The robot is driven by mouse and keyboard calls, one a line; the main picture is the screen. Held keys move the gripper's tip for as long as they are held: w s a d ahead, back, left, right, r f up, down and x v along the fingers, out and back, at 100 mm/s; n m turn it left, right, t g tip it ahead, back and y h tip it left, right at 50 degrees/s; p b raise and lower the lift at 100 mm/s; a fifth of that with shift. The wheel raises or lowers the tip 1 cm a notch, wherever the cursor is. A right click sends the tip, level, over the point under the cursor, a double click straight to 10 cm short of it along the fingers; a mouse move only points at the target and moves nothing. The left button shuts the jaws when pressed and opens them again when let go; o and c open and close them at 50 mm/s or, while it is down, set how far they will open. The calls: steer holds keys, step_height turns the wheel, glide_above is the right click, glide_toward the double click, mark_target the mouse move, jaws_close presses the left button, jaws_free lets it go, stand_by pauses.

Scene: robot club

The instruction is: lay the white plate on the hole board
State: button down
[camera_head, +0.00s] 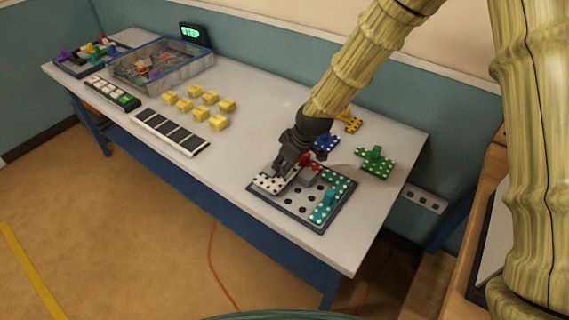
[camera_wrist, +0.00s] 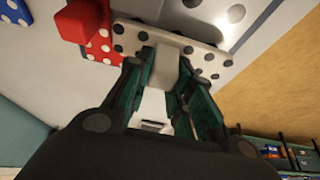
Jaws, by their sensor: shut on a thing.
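The white plate (camera_head: 268,184) has black dots and lies over the left corner of the hole board (camera_head: 295,205). I cannot tell whether it touches the board or sits slightly above it. My gripper (camera_head: 284,166) is shut on the plate's pale raised knob. In the wrist view the white plate (camera_wrist: 207,62) spreads out on both sides of my gripper (camera_wrist: 167,58), whose fingers pinch the knob. The hole board (camera_wrist: 233,16), with its black holes and dark rim, shows past the plate. The gripper and plate hide part of the board.
Teal dotted pieces (camera_head: 324,208) occupy the board's right side. A red dotted piece (camera_head: 305,159) is at its back edge. Blue (camera_head: 327,142), green (camera_head: 376,163) and yellow (camera_head: 351,123) pieces lie behind. Yellow blocks (camera_head: 211,97) and a black-panelled strip (camera_head: 170,132) are farther left.

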steer(key=shift+f, duration=1.05)
stand_by(0.6)
steer(key=c, duration=1.2)
jaws_free()
steer(key=shift+o, duration=0.2)
steer(key=v, duration=1.2)
